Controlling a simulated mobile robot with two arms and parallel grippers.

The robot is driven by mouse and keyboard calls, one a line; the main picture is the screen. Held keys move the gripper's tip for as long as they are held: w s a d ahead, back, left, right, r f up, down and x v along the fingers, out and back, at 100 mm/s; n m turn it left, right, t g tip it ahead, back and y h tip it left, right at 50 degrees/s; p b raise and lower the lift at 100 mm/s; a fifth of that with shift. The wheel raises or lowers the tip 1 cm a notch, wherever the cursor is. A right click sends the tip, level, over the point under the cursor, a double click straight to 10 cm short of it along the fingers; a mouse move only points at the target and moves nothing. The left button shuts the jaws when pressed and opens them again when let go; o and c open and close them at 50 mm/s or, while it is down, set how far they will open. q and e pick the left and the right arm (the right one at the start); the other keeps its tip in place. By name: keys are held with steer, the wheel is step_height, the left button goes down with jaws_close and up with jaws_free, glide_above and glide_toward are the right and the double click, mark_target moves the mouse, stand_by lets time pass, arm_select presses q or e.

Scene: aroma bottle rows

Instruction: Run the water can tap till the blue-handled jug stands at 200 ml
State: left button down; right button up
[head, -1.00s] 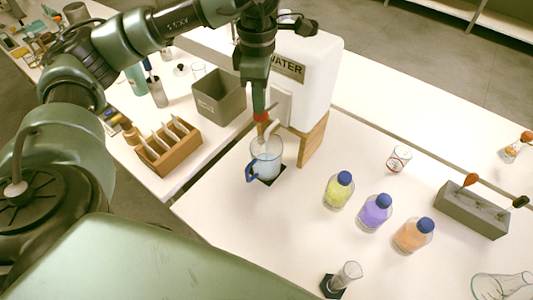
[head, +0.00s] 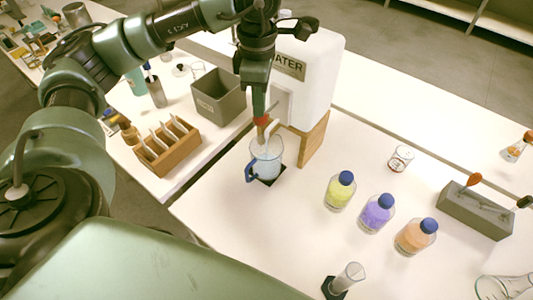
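The white water can (head: 318,85) stands on a wooden stand (head: 313,140) at the upper middle. Its red tap (head: 262,121) is partly hidden by my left gripper (head: 261,112), which is at the tap from above. I cannot tell whether its fingers are open or shut. The clear jug with a blue handle (head: 266,158) stands upright on a dark square (head: 277,178) below the tap. A whitish stream shows between tap and jug, and pale blue water is in the jug. The scale marks are too small to read. My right gripper is not in view.
Yellow (head: 339,192), purple (head: 375,214) and orange (head: 415,237) bottles with blue caps stand to the right. A grey bin (head: 218,97) and a wooden rack (head: 168,148) are at left. A grey block (head: 476,212) is at far right. The table in front of the jug is clear.

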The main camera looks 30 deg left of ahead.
arm_select(q)
steer(key=shift+f+b, duration=0.45)
steer(key=shift+f, duration=0.15)
steer(key=shift+r+p, duration=0.8)
steer(key=shift+r, duration=0.6)
stand_by(6.0)
